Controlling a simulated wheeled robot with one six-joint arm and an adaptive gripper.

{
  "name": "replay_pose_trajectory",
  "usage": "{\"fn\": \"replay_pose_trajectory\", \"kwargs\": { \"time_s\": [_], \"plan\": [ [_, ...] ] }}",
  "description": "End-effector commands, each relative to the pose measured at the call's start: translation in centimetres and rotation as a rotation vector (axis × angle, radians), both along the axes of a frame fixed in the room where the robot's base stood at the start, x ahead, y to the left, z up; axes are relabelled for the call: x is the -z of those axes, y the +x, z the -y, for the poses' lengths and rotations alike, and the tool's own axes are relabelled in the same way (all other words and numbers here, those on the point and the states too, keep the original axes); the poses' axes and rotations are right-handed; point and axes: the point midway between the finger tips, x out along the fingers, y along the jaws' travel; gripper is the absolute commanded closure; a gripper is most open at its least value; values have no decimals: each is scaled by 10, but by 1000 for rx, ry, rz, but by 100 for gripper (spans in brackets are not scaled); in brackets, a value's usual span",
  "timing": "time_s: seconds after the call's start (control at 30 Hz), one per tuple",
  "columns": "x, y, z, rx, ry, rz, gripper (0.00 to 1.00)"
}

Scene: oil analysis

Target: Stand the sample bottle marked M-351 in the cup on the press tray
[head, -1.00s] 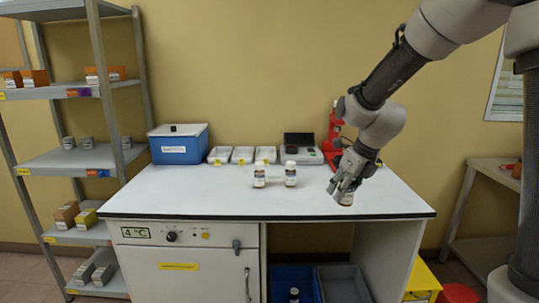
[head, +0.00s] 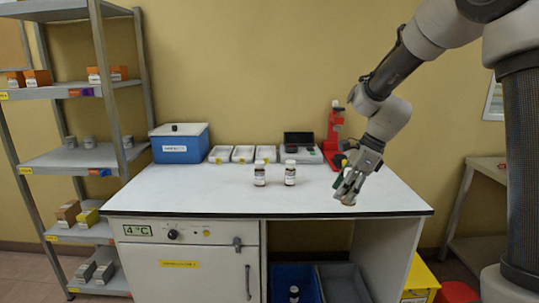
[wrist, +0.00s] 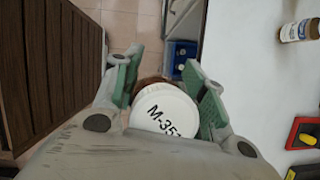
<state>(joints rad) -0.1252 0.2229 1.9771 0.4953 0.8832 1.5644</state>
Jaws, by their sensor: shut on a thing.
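My gripper (head: 347,192) is over the right front part of the white bench in the head view. In the wrist view my gripper (wrist: 163,75) has its green-padded fingers closed around a brown bottle with a white cap (wrist: 165,108). The cap reads "M-35", with the last character partly cut off by a finger. In the head view the held bottle is mostly hidden by the fingers. A red stand (head: 335,125), probably the press, is at the back right of the bench. Its tray and cup cannot be made out.
Two white-capped bottles, one left (head: 260,175) and one right (head: 290,175), stand mid-bench. White trays (head: 243,154), a dark-lidded device (head: 299,146) and a blue box (head: 179,143) line the back. Another bottle (head: 294,294) is in the blue bin below. The bench's front left is clear.

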Motion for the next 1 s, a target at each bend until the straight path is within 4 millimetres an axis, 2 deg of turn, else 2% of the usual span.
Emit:
{"fn": "replay_pose_trajectory", "kwargs": {
  "time_s": [0.13, 0.27, 0.4, 0.47, 0.6, 0.67, 0.8, 0.9, 1.0],
  "plan": [
    [6, 3, 2, -441, 1, -5, 85],
    [21, 7, 9, -871, 1, -7, 85],
    [44, 12, 21, -1297, 1, -8, 85],
    [56, 14, 28, -1453, 2, -9, 85],
    [97, 20, 49, -1741, 5, -9, 85],
    [116, 22, 58, -1789, 4, -7, 85],
    [154, 24, 72, -1775, 4, -4, 85],
    [172, 19, 78, -1762, 2, -2, 85],
    [182, 15, 83, -1754, 0, 0, 85]
  ]
}}
